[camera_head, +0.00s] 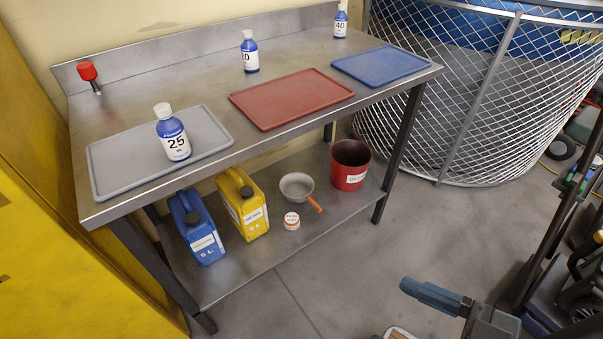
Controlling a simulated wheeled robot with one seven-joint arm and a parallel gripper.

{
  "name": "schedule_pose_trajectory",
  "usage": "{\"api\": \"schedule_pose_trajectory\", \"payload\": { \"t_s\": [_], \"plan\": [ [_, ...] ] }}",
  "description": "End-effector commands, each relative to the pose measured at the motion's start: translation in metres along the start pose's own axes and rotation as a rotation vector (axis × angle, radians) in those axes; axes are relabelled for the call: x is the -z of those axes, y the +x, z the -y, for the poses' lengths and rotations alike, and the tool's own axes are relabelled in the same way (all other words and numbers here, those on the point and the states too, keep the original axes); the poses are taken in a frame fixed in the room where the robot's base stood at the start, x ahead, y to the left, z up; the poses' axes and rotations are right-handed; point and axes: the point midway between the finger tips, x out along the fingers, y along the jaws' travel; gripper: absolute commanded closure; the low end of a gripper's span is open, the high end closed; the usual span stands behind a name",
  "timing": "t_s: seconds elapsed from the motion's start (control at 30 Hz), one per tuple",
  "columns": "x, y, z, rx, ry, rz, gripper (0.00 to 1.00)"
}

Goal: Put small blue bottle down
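A small blue bottle with a white cap and a label reading 25 (172,138) stands upright on the grey tray (112,178) at the left of the metal bench. A smaller-looking blue bottle marked 20 (250,54) stands on bare bench behind the red tray (290,98). Another marked 40 (341,22) stands at the back, behind the blue tray (380,65). The red and blue trays are empty.
The lower shelf holds a blue canister (197,230), yellow canister (243,205), grey pan (297,186), small orange-white tub (292,221) and red bucket (349,165). A wire cage stands right; a blue-grey bar (432,295) juts in below.

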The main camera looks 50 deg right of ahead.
Motion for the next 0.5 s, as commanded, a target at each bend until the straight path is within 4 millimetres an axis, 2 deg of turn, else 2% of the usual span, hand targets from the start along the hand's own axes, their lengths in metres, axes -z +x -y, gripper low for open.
{"api": "schedule_pose_trajectory", "payload": {
  "t_s": [0.17,0.27,0.5],
  "plan": [
    [-0.002,0.009,0.000,0.001,-0.001,-0.010,0.21],
    [-0.005,0.029,-0.001,0.001,-0.003,-0.027,0.21],
    [-0.007,0.108,-0.003,-0.003,-0.010,-0.083,0.21]
  ]
}}
